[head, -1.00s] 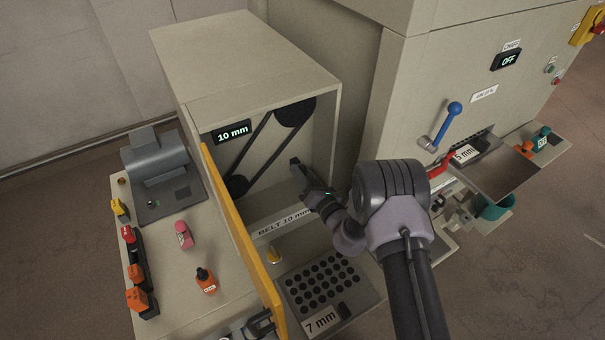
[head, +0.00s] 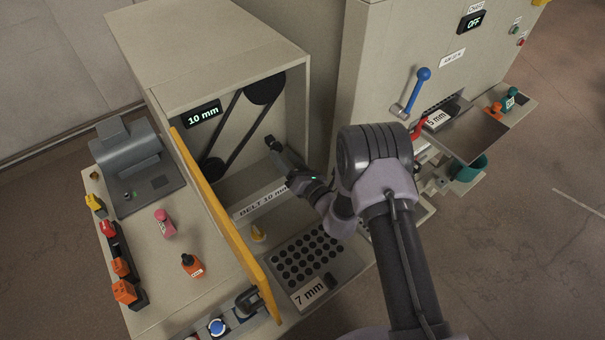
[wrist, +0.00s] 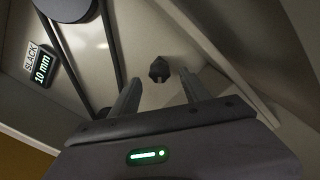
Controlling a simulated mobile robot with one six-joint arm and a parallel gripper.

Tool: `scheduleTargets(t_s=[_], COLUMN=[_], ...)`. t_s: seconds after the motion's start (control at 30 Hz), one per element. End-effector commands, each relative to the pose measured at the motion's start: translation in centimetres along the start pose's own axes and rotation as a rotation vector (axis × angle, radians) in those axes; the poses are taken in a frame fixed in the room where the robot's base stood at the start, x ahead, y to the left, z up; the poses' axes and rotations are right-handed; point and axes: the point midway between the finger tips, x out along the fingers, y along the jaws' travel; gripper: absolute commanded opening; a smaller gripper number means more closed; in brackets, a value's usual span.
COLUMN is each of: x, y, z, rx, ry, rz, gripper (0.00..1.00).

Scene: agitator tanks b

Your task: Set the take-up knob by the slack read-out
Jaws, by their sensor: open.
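The slack read-out (head: 203,114) shows 10 mm on the left inside of the belt housing; it also shows in the wrist view (wrist: 40,68), labelled SLACK. A small dark faceted knob (wrist: 159,69) sits on the housing's back wall, just beyond and between my fingertips in the wrist view. My gripper (wrist: 160,88) is open and empty, pointed at the knob and apart from it as far as I can tell.
The yellow door (head: 220,220) stands open left of the opening. A label reading BELT 10 mm (head: 262,201) lies along the housing's lower edge. A perforated plate (head: 303,258) marked 7 mm is in front. A blue-handled lever (head: 417,90) stands right.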

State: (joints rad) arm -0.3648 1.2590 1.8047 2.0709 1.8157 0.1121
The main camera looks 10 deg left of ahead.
Motion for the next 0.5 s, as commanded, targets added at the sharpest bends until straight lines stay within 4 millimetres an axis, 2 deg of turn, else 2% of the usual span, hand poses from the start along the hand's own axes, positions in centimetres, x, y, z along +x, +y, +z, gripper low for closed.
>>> scheduleTargets(t_s=[0.2, 0.3, 0.4, 0.5], x=[-7.2, -10.0, -12.0, -13.1], y=[-0.1, -0.1, -0.1, -0.1], z=[0.1, 0.1, 0.0, 0.0], rx=[0.005, 0.005, 0.002, 0.002], ry=[0.000, -0.001, -0.001, -0.001], rz=[-0.006, -0.005, -0.004, -0.002], gripper=[0.54, 0.54, 0.54, 0.54])
